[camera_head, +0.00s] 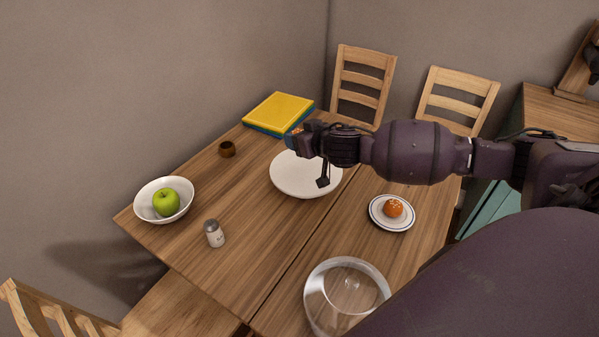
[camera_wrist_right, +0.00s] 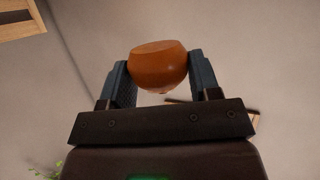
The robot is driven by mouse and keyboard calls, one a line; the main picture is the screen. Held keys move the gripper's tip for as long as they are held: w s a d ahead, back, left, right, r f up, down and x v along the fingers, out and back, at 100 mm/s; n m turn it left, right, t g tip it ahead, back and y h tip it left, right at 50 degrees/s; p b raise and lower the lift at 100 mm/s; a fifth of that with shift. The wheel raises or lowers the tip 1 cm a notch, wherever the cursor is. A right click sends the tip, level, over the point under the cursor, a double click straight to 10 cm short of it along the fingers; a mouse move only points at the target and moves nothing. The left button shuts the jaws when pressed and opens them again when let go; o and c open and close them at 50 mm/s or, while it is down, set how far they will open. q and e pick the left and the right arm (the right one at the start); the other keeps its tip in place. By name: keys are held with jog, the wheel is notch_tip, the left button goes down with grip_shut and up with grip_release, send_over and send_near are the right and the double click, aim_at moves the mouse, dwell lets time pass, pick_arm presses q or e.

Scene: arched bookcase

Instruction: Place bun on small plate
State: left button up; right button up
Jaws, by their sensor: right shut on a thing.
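My right gripper (camera_head: 296,136) reaches in from the right and is over the far part of the table, near the large white plate. In the right wrist view it is shut on a smooth orange-brown bun (camera_wrist_right: 158,68), with one finger on each side. In the head view the gripper mostly hides this bun. A small plate (camera_head: 376,216) with a blue rim lies on the table at the right. Another round orange-brown bun with pale specks (camera_head: 393,208) sits on it. My left gripper is not in view.
A large white plate (camera_head: 300,182) lies empty mid-table. A yellow-topped stack (camera_head: 279,108), a small brown cup (camera_head: 227,149), a bowl (camera_head: 150,214) with a green apple (camera_head: 166,202), a shaker (camera_head: 214,233) and a glass bowl (camera_head: 346,296) stand around. Chairs (camera_head: 362,82) border the table.

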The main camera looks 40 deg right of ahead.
aim_at(301, 178)
notch_tip(301, 178, down, 11)
jog(key=shift+f+b, duration=0.2)
jog(key=shift+b, duration=0.7)
jog(key=shift+f, duration=0.2)
jog(key=o, duration=0.9)
